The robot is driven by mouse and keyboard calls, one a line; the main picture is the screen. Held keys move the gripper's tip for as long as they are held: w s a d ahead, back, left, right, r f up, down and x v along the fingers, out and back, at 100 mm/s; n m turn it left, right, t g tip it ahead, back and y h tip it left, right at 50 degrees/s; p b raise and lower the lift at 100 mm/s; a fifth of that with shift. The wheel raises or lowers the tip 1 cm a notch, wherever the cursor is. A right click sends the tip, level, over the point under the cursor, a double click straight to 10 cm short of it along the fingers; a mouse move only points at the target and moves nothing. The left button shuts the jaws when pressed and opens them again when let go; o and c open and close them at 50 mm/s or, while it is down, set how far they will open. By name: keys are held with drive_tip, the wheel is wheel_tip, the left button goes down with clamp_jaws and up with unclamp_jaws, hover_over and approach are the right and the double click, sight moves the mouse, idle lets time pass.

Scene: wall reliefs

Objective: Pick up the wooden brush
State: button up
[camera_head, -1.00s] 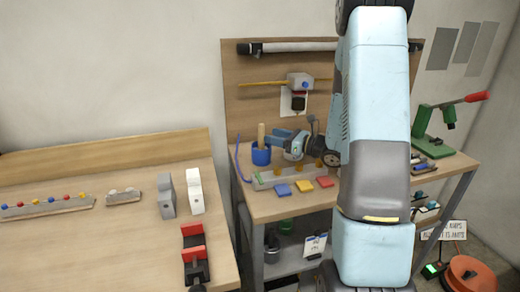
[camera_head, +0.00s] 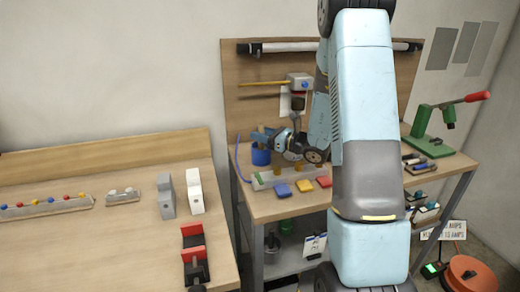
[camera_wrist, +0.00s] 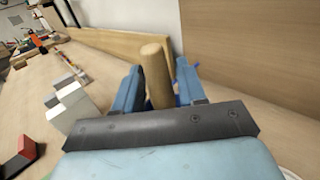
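The wooden brush (camera_wrist: 155,72) shows in the wrist view as a thick round wooden handle standing up between my gripper's two blue fingers. My gripper (camera_wrist: 158,84) is open around it, with a small gap visible beside the handle. In the head view my gripper (camera_head: 266,137) is just above the blue cup (camera_head: 261,156) at the left of the workbench. There the brush is mostly hidden by the gripper. The lower end of the brush is hidden in both views.
A grey rail (camera_head: 275,177) and blue, yellow and red blocks (camera_head: 304,185) lie in front of the cup. A wooden back panel (camera_head: 262,110) rises behind. A second table (camera_head: 125,235) with a red clamp (camera_head: 193,243) is at the left.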

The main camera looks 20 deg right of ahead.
clamp_jaws()
drive_tip(key=shift+r, duration=0.1)
wheel_tip(320, 180, up, 10)
drive_tip(key=shift+f, duration=0.1)
idle(0.6)
